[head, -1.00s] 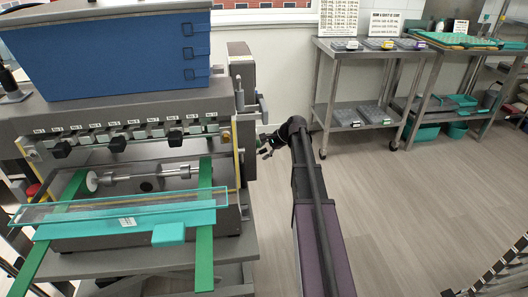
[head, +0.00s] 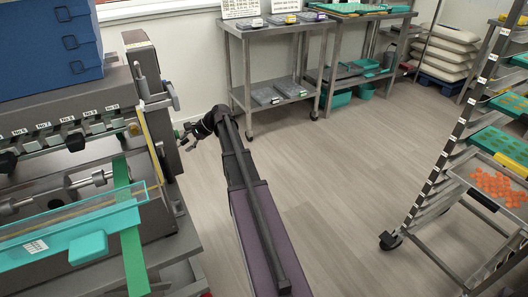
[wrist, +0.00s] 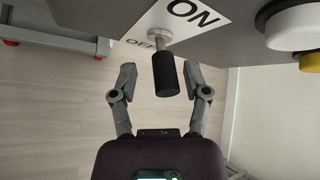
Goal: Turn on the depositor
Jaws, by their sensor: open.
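The depositor (head: 80,122) is the grey machine at the left of the head view, with a blue hopper (head: 55,45) on top. In the wrist view its switch lever (wrist: 165,75) has a black cylindrical grip on a metal stem. A white label (wrist: 190,18) reading ON, with OFF partly hidden, lies behind the stem. My gripper (wrist: 160,82) is open, with one finger on each side of the lever's black grip and visible gaps. In the head view my gripper (head: 186,138) is beside the depositor's right side; the lever is hard to make out there.
A white round knob (wrist: 294,28) and a yellow one are at the wrist view's upper right. A steel table (head: 270,88) stands behind my arm. A tray rack (head: 470,150) on wheels is at the right. The floor between is clear.

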